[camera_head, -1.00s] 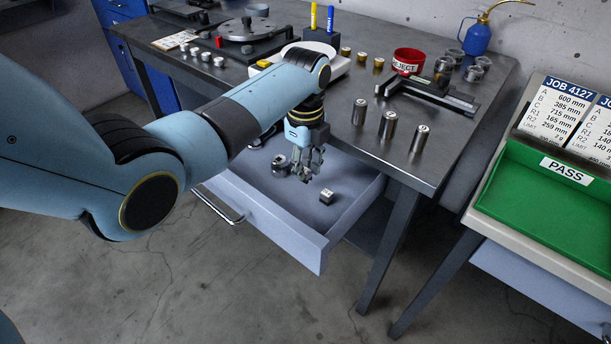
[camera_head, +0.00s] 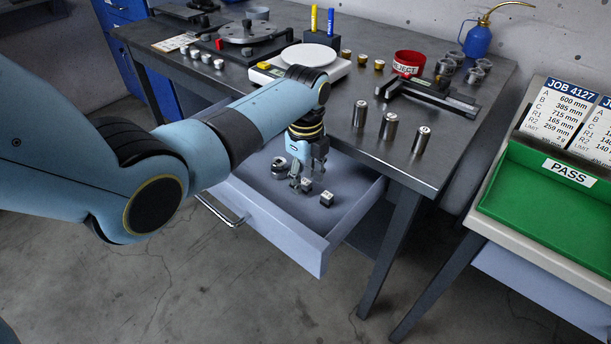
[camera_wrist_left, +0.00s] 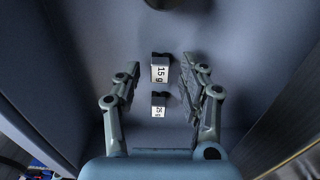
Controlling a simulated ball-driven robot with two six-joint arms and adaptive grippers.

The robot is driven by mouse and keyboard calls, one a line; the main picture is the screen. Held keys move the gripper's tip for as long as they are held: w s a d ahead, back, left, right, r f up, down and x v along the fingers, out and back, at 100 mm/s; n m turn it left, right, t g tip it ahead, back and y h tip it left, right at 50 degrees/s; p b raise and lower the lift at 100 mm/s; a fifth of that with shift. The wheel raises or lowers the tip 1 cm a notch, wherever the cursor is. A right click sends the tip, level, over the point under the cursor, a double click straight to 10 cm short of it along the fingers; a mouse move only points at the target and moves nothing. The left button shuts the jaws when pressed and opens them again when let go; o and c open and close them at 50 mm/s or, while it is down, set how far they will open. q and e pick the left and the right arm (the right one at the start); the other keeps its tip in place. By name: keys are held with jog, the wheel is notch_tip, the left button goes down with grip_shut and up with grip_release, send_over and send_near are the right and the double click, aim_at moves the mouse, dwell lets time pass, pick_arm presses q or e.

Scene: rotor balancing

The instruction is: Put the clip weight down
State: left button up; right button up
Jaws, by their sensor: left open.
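My left gripper (camera_head: 308,180) is inside the open drawer (camera_head: 262,212), pointing down. Its two fingers are apart. One small clip weight (camera_head: 306,184) sits on the drawer floor at the fingertips. Another clip weight (camera_head: 327,198) lies to its right, apart from the gripper. In the left wrist view, a clip weight labelled 15 g (camera_wrist_left: 160,69) and a smaller-looking labelled one (camera_wrist_left: 158,104) lie between the open fingers (camera_wrist_left: 160,82), with gaps on both sides. My right gripper is not in view.
A round metal piece (camera_head: 279,167) lies in the drawer, left of the gripper. Three metal cylinders (camera_head: 389,125) stand on the bench above. A white scale (camera_head: 308,57) and a red reject bin (camera_head: 408,63) are further back. The green pass tray (camera_head: 545,205) is at right.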

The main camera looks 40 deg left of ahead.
aim_at(306, 181)
pick_arm(q)
notch_tip(306, 181, up, 12)
jog(key=p, duration=0.2)
jog(key=shift+r, duration=0.15)
dwell(0.5)
